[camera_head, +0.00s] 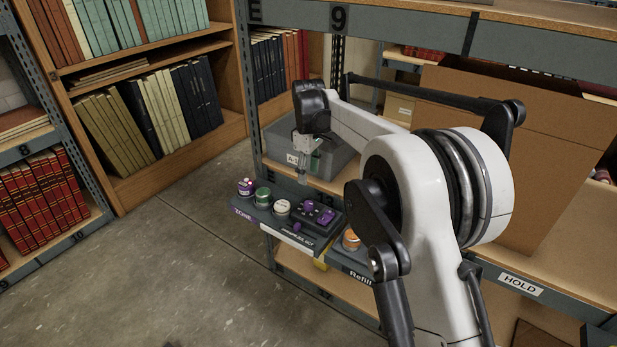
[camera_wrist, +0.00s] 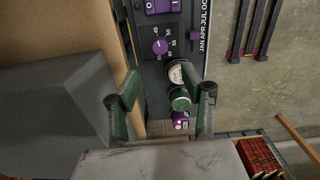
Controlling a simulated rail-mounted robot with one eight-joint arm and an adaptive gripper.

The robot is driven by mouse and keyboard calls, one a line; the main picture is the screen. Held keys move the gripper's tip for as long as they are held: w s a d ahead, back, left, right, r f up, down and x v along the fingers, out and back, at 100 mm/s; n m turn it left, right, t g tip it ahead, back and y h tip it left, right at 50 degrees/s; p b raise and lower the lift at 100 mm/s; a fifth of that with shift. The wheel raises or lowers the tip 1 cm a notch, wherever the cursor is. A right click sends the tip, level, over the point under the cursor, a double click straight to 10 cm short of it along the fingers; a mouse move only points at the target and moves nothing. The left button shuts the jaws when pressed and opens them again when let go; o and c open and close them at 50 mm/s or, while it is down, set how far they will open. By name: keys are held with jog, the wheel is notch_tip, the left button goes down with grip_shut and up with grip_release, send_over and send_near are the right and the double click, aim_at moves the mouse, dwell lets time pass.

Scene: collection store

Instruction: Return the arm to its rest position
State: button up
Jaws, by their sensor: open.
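My gripper (camera_head: 303,160) is at the end of my white arm, which reaches left across the shelf bay. The gripper points down above the back of a dark control panel (camera_head: 268,229), near a grey box with a label (camera_head: 325,158). In the wrist view my gripper (camera_wrist: 166,92) has its two fingers well apart, with nothing held between them. Beyond the fingers are a white-topped knob (camera_wrist: 176,72), a green knob (camera_wrist: 180,100) and a purple knob (camera_wrist: 180,121). The fingers appear apart from the knobs, though the exact clearance cannot be told.
A large brown cardboard box (camera_head: 520,150) stands on the shelf behind my arm. An orange knob (camera_head: 351,239) sits close to my arm. The shelf upright (camera_head: 247,90) is left of my gripper. The floor (camera_head: 140,270) at the left is clear.

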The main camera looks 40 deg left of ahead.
dwell(0.5)
jog(key=w+d+r+m+t+y+p, duration=0.1)
jog(key=w+d+r+m, duration=0.2)
jog(key=d+r, duration=0.8)
jog(key=w+d+r+m+t+p, duration=0.1)
jog(key=w+d+r+m, duration=0.15)
jog(key=d+r, duration=0.85)
jog(key=s+d+m, duration=0.3)
jog(key=d+m, duration=0.1)
jog(key=d, duration=1.2)
jog(key=s+d+r+m+t+p, duration=0.1)
jog(key=s+d+m+t, duration=0.1)
jog(key=s+d, duration=0.55)
jog(key=s+d+r+m+t+p, duration=0.1)
jog(key=s+d+r+m, duration=0.2)
jog(key=d, duration=0.7)
jog(key=s+d+f+m+t+h, duration=0.1)
jog(key=s+d+f+m+t, duration=0.1)
jog(key=s+d+f+m, duration=0.3)
jog(key=s+d+f+p, duration=0.1)
jog(key=s+d+f, duration=0.2)
jog(key=s+d, duration=0.3)
jog(key=shift+s+d, duration=0.25)
jog(key=shift+s, duration=1.35)
